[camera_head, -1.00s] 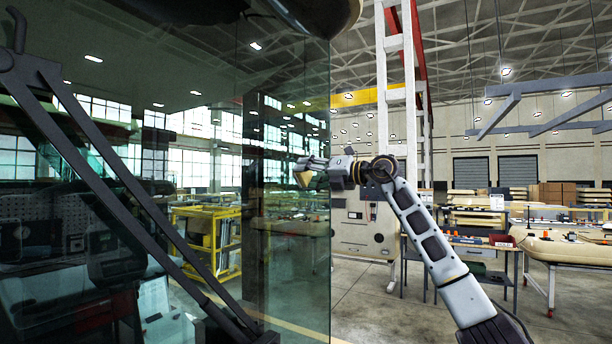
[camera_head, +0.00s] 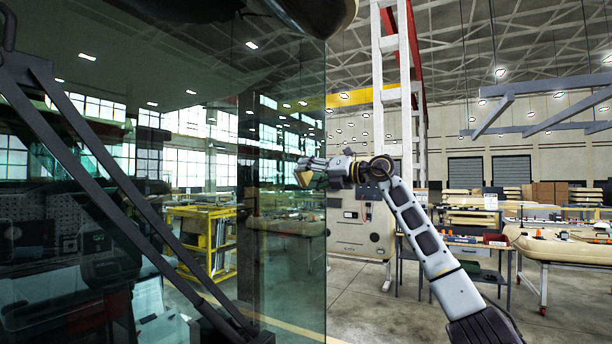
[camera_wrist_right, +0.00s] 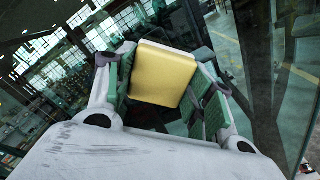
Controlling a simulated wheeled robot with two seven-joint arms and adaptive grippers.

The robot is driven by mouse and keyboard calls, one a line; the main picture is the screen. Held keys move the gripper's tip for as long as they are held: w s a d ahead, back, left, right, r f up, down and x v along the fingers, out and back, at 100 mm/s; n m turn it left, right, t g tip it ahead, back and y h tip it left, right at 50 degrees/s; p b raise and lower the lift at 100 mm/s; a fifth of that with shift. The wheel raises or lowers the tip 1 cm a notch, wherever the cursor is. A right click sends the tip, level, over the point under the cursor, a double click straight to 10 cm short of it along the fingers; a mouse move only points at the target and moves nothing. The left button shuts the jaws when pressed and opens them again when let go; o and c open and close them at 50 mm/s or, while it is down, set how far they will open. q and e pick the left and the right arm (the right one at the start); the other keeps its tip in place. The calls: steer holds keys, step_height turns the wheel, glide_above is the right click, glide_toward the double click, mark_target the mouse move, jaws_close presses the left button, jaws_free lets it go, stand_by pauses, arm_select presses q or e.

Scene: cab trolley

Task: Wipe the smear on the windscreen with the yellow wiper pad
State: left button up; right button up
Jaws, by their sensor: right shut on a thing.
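My right gripper (camera_head: 312,171) reaches in from the right and is at the right part of the windscreen (camera_head: 285,215), a large dark-tinted glass pane filling the left half of the head view. In the right wrist view my right gripper (camera_wrist_right: 160,95) is shut on the yellow wiper pad (camera_wrist_right: 163,73), with a green-padded finger on each side. The pad shows small at the gripper's tip in the head view (camera_head: 302,177). I cannot tell whether the pad touches the glass. I cannot make out the smear. My left gripper is not in view.
A dark wiper arm linkage (camera_head: 110,180) crosses the windscreen diagonally on the left. The glass edge runs vertically near the middle of the head view. Beyond stand a yellow rack (camera_head: 205,240), a white ladder-like tower (camera_head: 391,90) and workbenches, well back.

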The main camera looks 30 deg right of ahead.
steer(key=shift+w+d, duration=0.15)
steer(key=shift+d, duration=0.05)
steer(key=shift+d, duration=0.15)
stand_by(0.3)
steer(key=shift+s+d, duration=0.1)
steer(key=shift+s, duration=0.25)
steer(key=shift+b+v, duration=0.8)
steer(key=shift+v, duration=1.8)
steer(key=shift+b+v, duration=0.4)
steer(key=shift+v, duration=1.1)
